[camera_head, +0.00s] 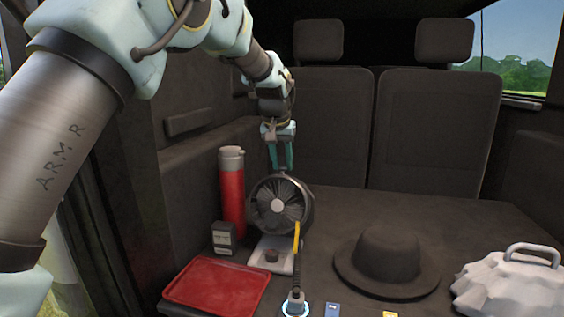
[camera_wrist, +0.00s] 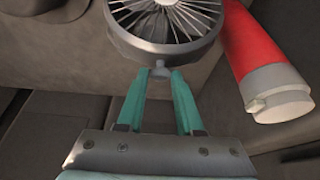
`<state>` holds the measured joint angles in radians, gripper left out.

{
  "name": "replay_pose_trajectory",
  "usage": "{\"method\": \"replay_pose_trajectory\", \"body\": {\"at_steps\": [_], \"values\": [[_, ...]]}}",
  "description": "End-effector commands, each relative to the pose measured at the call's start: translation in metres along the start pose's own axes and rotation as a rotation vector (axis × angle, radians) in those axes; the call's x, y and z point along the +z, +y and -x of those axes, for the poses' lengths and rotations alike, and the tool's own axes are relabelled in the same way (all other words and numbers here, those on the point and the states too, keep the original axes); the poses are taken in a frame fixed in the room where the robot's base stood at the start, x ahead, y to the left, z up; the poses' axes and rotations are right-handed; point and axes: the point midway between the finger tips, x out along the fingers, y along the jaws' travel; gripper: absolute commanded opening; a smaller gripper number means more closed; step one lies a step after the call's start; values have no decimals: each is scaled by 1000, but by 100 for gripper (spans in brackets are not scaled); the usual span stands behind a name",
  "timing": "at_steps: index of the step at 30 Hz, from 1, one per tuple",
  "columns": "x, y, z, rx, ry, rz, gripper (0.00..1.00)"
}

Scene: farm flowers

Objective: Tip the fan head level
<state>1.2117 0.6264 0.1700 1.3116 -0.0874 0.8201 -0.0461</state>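The fan has a round dark head (camera_head: 279,205) with a grey hub, on a pale base (camera_head: 274,256) with a dark knob. In the head view its face is turned toward the camera; I cannot tell its exact tilt. The wrist view shows the fan head (camera_wrist: 165,25) at the top, with a small grey tab (camera_wrist: 160,70) on its rim. My gripper (camera_head: 281,168) reaches down to the top of the head. In the wrist view my gripper's teal fingers (camera_wrist: 160,80) are apart, one on each side of the tab. Contact with the tab is unclear.
A red flask (camera_head: 232,195) stands close left of the fan, with a small dark box (camera_head: 223,238) before it. A red tray (camera_head: 217,286) lies front left. A glowing-ringed stand with a yellow-tipped stick (camera_head: 295,300) is in front. A dark hat (camera_head: 388,262) and pale lumpy object (camera_head: 512,285) lie right.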

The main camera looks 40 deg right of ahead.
Motion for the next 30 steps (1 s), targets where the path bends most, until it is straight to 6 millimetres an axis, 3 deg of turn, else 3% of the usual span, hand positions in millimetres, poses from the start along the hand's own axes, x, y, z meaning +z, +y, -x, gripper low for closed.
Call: {"method": "replay_pose_trajectory", "body": {"at_steps": [1,9,30], "values": [[0,0,0,0,0,0,28],[0,0,0,0,0,0,0],[0,0,0,0,0,0,0]]}}
